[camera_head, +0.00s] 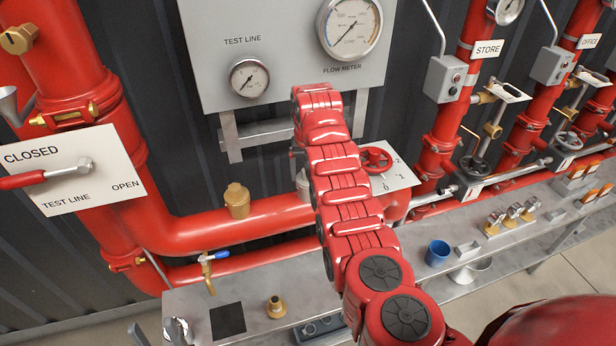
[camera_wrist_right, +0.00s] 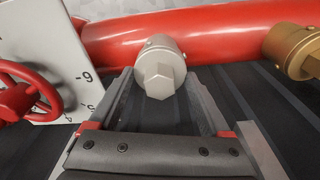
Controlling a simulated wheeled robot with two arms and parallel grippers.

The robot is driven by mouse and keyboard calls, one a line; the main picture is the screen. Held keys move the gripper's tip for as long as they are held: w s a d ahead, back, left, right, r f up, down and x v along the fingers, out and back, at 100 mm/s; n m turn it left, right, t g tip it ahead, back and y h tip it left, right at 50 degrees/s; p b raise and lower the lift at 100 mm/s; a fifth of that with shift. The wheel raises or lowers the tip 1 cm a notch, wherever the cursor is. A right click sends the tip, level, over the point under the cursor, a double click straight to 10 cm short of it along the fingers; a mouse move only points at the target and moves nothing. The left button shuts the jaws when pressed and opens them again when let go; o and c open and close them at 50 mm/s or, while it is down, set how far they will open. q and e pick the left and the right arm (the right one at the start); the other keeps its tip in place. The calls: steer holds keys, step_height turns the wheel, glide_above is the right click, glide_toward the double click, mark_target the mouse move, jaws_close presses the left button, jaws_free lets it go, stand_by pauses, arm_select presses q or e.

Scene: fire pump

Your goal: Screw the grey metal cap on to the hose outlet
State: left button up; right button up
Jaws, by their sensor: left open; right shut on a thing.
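The grey metal cap (camera_wrist_right: 160,72) has a hexagonal end. In the right wrist view it sits in line with an outlet on the red pipe (camera_wrist_right: 215,30); the thread is hidden, so I cannot tell how far on it is. My right gripper (camera_wrist_right: 160,85) has its fingers on both sides of the cap, shut on it. In the head view a sliver of the cap (camera_head: 303,185) shows left of my right arm, which hides that gripper. My left gripper (camera_head: 160,334) is open at the bottom left edge, mostly out of frame, away from the cap.
A brass cap (camera_wrist_right: 292,50) on the same pipe sits close to the right of my right gripper in the wrist view. A red handwheel (camera_wrist_right: 25,95) with a numbered plate (camera_wrist_right: 75,60) is on the left. The metal bench (camera_head: 180,300) holds a brass fitting (camera_head: 276,307) and a blue cup (camera_head: 437,253).

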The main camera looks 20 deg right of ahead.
steer(key=shift+r, duration=0.1)
steer(key=shift+f+m+b, duration=0.3)
steer(key=shift+m+b, duration=0.85)
steer(key=shift+m, duration=0.05)
steer(key=shift+r+m, duration=0.2)
steer(key=shift+m, duration=0.6)
steer(key=shift+h, duration=0.3)
steer(key=shift+m, duration=0.4)
steer(key=shift+r+m+p, duration=0.3)
steer(key=shift+r+m, duration=0.05)
steer(key=shift+m, duration=0.15)
steer(key=shift+f+m+p, duration=0.1)
steer(key=shift+m+p, duration=0.55)
steer(key=shift+m, duration=0.05)
steer(key=shift+w+f, duration=0.1)
